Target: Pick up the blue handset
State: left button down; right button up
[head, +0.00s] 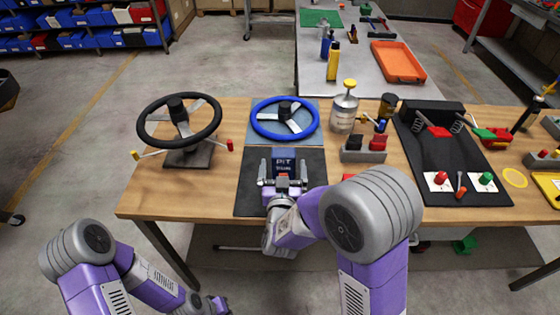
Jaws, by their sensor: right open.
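A dark blue block with white lettering that reads PIT (285,161) lies on the black mat (312,165) in the middle of the wooden table. It is the likeliest blue handset, but its lower part is hidden by my right gripper. My right gripper (283,181) is open over the mat at the block's near end, with a finger to each side. I cannot tell whether it touches the block.
A black steering wheel (147,122) on a stand is at left; a blue steering wheel (256,132) is behind the block. A grey holder (363,157) and a silver bottle (344,108) stand to the right. A black pedal board (450,150) is farther right. The table's front left is clear.

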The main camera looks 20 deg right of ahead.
aim_at(284, 152)
jog(key=shift+w+d+r, duration=0.2)
jog(key=shift+w+d, duration=0.1)
jog(key=shift+w, duration=0.25)
jog(key=shift+b+x, duration=0.4)
jog(key=shift+x, duration=1.95)
